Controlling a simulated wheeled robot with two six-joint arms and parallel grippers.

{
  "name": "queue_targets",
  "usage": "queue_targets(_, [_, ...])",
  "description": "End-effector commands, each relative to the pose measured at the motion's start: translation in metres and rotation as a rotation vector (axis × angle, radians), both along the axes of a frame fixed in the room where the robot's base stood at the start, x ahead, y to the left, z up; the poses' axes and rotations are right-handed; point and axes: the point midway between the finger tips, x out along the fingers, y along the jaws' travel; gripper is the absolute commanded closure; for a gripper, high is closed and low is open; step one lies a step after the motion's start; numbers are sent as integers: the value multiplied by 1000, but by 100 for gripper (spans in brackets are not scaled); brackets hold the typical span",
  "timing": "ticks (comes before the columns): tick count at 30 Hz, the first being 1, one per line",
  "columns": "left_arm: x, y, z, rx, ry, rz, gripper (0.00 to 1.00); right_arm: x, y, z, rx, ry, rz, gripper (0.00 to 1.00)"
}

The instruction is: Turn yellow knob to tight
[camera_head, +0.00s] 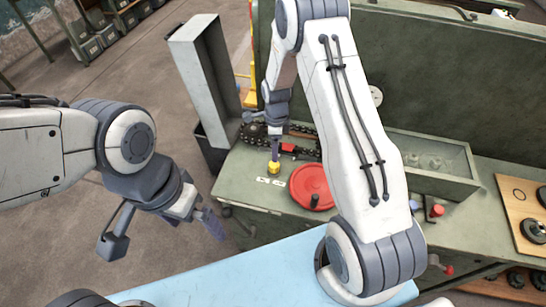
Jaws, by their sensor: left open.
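The yellow knob (274,168) stands near the left end of the green bench top (238,178). Small pale labels lie on the bench just in front of it. My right gripper (275,154) points down directly above the knob, its tip at or close to the knob's top. Whether its fingers are closed around the knob is too small to tell. My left gripper (209,220) is open and empty, off the bench's left edge and well away from the knob.
A red round wheel (312,186) lies right of the knob. A dark chain (254,131) and a red part (288,148) lie behind it. A grey open box (205,70) stands at the left. A metal tray (430,160) and wooden board (522,205) are at the right.

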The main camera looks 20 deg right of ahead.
Motion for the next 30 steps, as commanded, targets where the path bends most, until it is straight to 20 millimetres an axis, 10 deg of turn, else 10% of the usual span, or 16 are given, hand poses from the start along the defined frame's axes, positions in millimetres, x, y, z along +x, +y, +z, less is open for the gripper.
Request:
queue_targets(13, [0, 0, 25, 0, 0, -4, 0, 0, 5, -73, 0, 3, 7, 19])
queue_targets(27, [0, 0, 27, 0, 0, -5, 0, 0, 2, -86, 0, 0, 3, 19])
queue_targets(30, [0, 0, 27, 0, 0, -5, 0, 0, 2, -86, 0, 0, 3, 57])
